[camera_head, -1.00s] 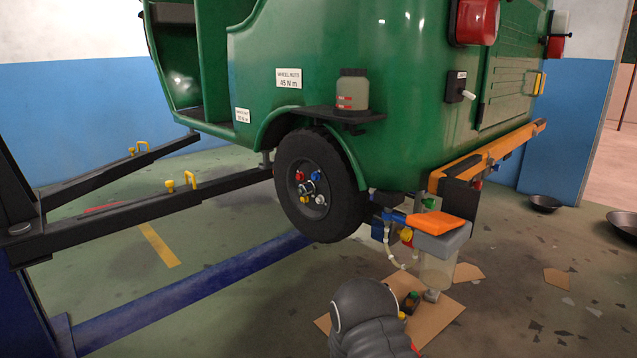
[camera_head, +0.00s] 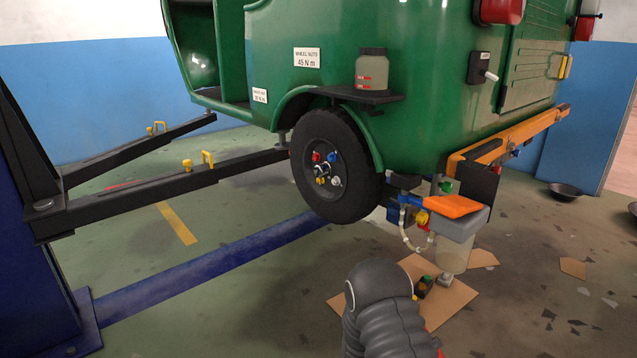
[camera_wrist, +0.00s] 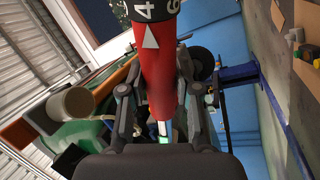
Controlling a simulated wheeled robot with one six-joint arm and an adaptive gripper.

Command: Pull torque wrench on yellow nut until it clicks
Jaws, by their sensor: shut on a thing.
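The yellow nut (camera_head: 321,181) is small, low on the hub of the black wheel (camera_head: 337,165). Red, blue and silver parts sit around it. In the wrist view my gripper (camera_wrist: 156,90) is shut on the red handle of the torque wrench (camera_wrist: 158,75). The handle bears a white triangle beside a black scale with white numbers. Its thin silver end shows below, between the fingers. In the head view the gripper and wrench are not clearly visible; my dark arm (camera_head: 380,295) stands at the bottom, well apart from the wheel. No wrench is seen on the nut.
The green rickshaw (camera_head: 420,60) hangs on dark lift arms (camera_head: 150,197) beside a blue post (camera_head: 35,230). A shelf with a jar (camera_head: 371,70) juts out above the wheel. An orange-topped grey container (camera_head: 462,222) stands right of it. Cardboard (camera_head: 455,305) lies on the floor.

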